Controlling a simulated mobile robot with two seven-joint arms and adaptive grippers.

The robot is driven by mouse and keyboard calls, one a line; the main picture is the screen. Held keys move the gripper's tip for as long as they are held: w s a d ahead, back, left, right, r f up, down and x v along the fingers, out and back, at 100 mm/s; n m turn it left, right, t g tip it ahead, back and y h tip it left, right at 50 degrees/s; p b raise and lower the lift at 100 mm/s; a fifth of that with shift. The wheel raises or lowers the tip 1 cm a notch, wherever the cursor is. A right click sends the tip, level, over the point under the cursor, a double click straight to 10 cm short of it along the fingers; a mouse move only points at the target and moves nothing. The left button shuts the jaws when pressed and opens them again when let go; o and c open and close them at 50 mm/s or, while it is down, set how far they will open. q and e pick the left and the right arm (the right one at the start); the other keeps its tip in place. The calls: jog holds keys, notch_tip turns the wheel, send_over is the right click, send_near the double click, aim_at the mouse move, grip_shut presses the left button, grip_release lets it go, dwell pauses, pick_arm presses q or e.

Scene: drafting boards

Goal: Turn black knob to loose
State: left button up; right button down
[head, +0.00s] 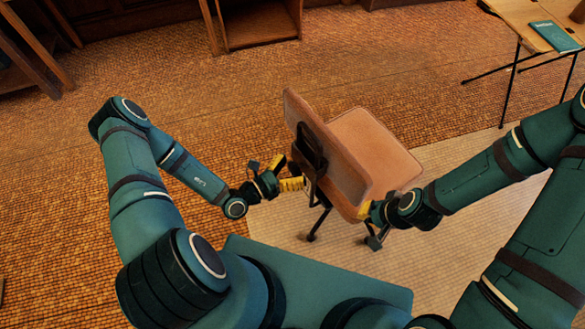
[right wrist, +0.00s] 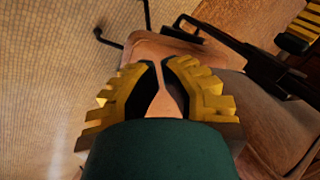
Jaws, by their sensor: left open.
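A swivel chair with a pinkish-tan seat (head: 375,145) and backrest (head: 330,150) stands in front of me. A black bracket (head: 312,145) is on the rear of the backrest; I cannot single out the black knob on it. My left gripper (head: 294,176), with yellow ribbed fingers, is open just left of the bracket's lower part. Whether it touches is unclear. My right gripper (head: 367,210) is at the chair's near right side, by the seat and the lower backrest. In the right wrist view its fingertips (right wrist: 161,66) are near each other, with tan surface showing between them.
The chair stands on a pale mat (head: 290,230) over a brown woven floor. A drafting table (head: 530,25) with a teal book (head: 555,36) is at the far right. Wooden furniture (head: 258,25) lines the back. Floor left of the chair is clear.

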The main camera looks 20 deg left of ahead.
pick_arm(q)
jog(key=c, duration=1.2)
